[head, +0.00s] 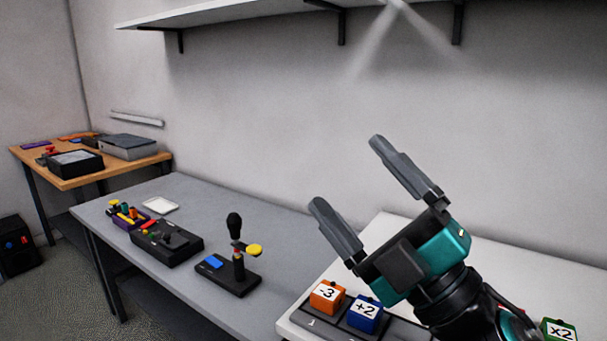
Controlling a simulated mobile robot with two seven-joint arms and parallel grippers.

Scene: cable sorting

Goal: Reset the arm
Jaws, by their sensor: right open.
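My right gripper (347,190) rises from the lower right in the head view. Its two dark fingers point up and to the left, spread wide apart, with nothing between them. It is in the air above the white table (385,232). An orange block marked -3 (327,296) and a blue block marked +2 (365,314) sit below it on a dark numbered strip (313,323). A green block marked x2 (559,330) is partly cut off at the bottom right. My left gripper is not in view.
A grey table (215,202) holds a joystick stand (230,276), a black control box (167,243), a purple bin (130,220) and a white tray (160,205). A wooden table (75,182) stands far left. A shelf (215,12) hangs on the wall above.

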